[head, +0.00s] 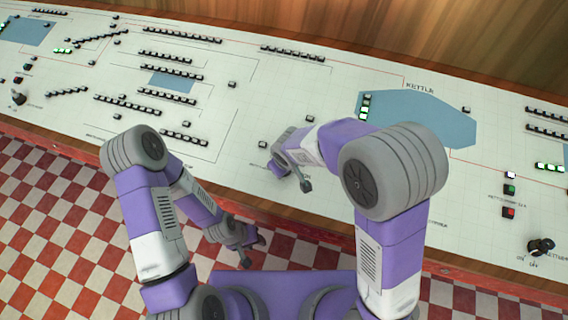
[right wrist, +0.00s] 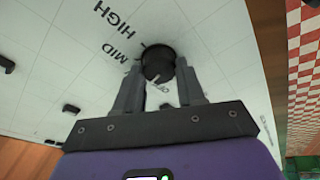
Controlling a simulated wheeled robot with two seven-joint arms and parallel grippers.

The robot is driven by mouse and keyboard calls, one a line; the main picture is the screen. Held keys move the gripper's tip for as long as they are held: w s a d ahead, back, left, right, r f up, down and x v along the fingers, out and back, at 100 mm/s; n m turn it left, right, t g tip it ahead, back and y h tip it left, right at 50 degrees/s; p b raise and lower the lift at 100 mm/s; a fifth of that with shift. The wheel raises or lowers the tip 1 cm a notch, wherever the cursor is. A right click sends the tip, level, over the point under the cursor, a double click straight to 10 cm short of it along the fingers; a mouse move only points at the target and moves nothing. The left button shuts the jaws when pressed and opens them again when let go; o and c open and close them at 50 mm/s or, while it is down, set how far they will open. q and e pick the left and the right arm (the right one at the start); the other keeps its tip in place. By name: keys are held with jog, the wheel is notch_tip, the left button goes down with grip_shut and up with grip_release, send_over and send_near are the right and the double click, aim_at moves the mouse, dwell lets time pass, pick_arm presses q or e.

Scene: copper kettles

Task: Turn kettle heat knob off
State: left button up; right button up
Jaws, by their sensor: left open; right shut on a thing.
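The kettle heat knob (right wrist: 158,62) is a round black knob on the white panel, seen in the right wrist view. The words HIGH and MID are printed beside it, and more lettering below it is partly hidden. My right gripper (right wrist: 160,88) is shut on the knob, one finger on each side. In the head view my right gripper (head: 290,178) is low on the panel's front part, and the knob is hidden there. My left gripper (head: 252,252) is open and empty, in front of the panel's front edge and above the checkered floor.
The sloping white control panel (head: 240,95) carries rows of black switches. A blue kettle diagram (head: 420,112) with green lights is at centre right. Another black knob (head: 540,246) sits at the far right and a lever-like knob (head: 18,97) at the far left.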

jog(key=n+p, duration=0.1)
jog(key=n, duration=0.2)
jog(key=shift+r+n+g, duration=0.1)
jog(key=shift+n+g, duration=0.2)
jog(key=shift+n+g+y+p, duration=0.3)
jog(key=shift+n+p, duration=0.55)
jog(key=shift+n, duration=0.55)
jog(key=o, duration=1)
jog(key=p+v, duration=0.1)
jog(key=v, duration=0.6)
jog(key=shift+d+r+p, duration=0.1)
jog(key=shift+r+p, duration=0.05)
jog(key=shift+p, duration=0.25)
jog(key=shift+s, duration=0.1)
